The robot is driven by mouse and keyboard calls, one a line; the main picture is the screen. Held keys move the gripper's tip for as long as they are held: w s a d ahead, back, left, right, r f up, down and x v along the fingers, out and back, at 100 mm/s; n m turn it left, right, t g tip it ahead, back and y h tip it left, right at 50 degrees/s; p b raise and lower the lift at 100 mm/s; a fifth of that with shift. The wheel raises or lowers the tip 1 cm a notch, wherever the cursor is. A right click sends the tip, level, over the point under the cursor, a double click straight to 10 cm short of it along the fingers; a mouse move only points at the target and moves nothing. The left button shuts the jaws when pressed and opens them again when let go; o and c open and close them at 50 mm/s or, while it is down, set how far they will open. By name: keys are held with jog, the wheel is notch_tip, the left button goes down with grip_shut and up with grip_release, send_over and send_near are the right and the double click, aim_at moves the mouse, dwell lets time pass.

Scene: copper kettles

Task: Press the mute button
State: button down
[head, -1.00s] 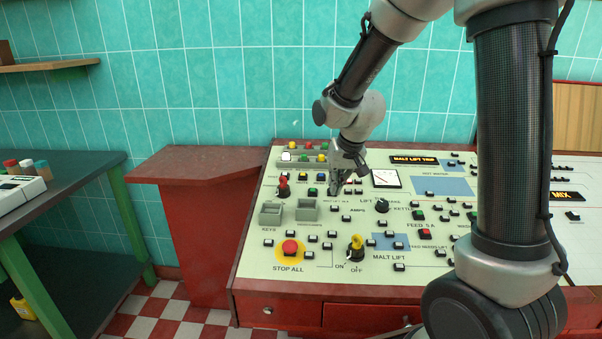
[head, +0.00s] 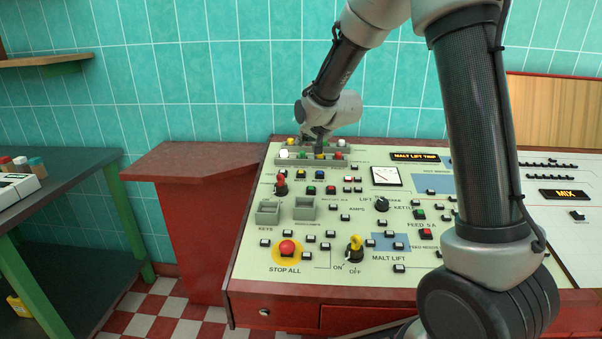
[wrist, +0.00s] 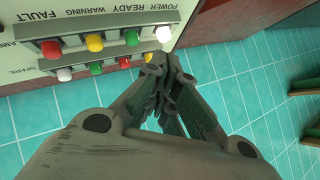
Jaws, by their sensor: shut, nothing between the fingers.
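No button on the cream control panel (head: 300,231) can be read for certain as the mute button; the small labels are too blurred. Small square buttons sit at the panel's upper left, among them a yellow one (head: 300,173) and a blue one (head: 319,174). My gripper (head: 319,150) is shut and empty, over the lamp rows at the panel's far edge. In the wrist view my gripper's closed fingertips (wrist: 165,62) point toward the lamp strips, close to a white lamp (wrist: 163,33). Whether they touch anything cannot be told.
A red emergency knob (head: 287,247) on a yellow disc, a red-handled switch (head: 281,185), a yellow-handled switch (head: 355,243) and two grey bins (head: 268,213) stand up from the panel. The tiled wall (head: 220,90) is close behind. A red side counter (head: 200,161) is at left.

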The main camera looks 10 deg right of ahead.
aim_at(304, 172)
jog(key=shift+w+d+f, duration=0.1)
jog(key=shift+w+f, duration=0.15)
jog(key=shift+f, duration=1.2)
jog(key=shift+w+d+f, duration=0.1)
jog(key=shift+w+f, duration=0.2)
jog(key=shift+f, duration=1.1)
jog(key=shift+w+d+f, duration=0.1)
jog(key=shift+w+f, duration=0.15)
jog(key=shift+f, duration=1.2)
jog(key=shift+f, duration=0.15)
jog(key=shift+w+f, duration=0.1)
jog(key=shift+f, duration=0.15)
jog(key=shift+f, duration=0.35)
jog(key=shift+r, duration=0.75)
jog(key=shift+s+a+r, duration=0.1)
jog(key=shift+s+r, duration=0.1)
jog(key=shift+r, duration=0.6)
jog(key=shift+s+r, duration=0.2)
jog(key=shift+r, duration=0.65)
jog(key=shift+s+a+r, duration=0.1)
jog(key=shift+s+r, duration=0.1)
jog(key=shift+r, duration=0.6)
